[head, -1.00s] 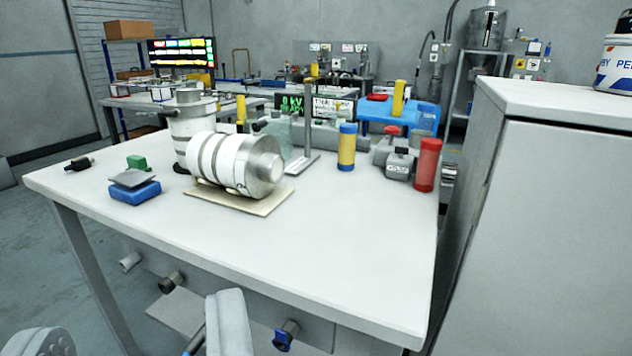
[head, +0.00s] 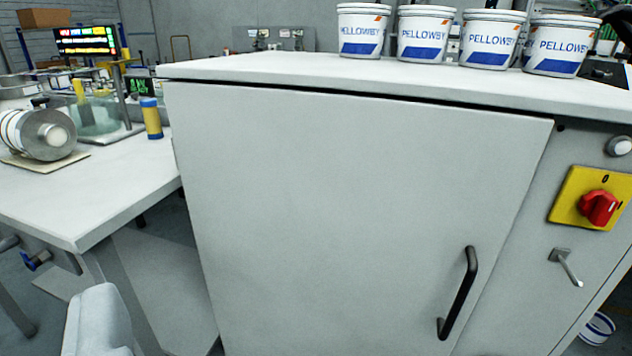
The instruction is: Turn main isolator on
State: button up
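The main isolator is a red rotary knob (head: 599,207) on a yellow plate (head: 570,197), at the right of the white cabinet's front in the head view. A 0 mark shows at the top of the plate and a mark like I at its right. I cannot tell for sure which mark the knob points to. My gripper (head: 97,318) shows only as a pale grey part at the lower left, far from the knob. Its fingertips cannot be made out.
The white cabinet (head: 340,190) fills the middle, with a black door handle (head: 457,293). A metal lever (head: 566,266) sticks out below the isolator. Several white tubs (head: 424,34) stand on top. A workbench (head: 90,195) with apparatus is at left.

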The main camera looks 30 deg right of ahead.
aim_at(598, 205)
jog(key=k+l, duration=0.2)
jog(key=l, duration=0.25)
jog(key=k+l+u, duration=0.1)
jog(key=l, duration=0.3)
jog(key=k+l, duration=0.3)
jog(key=k+l+u, duration=0.1)
jog(key=k+l, duration=0.15)
jog(key=l, duration=0.3)
jog(key=k+l, duration=0.2)
jog(key=l, duration=0.9)
jog(key=k+l+u, duration=0.1)
jog(key=l, duration=0.65)
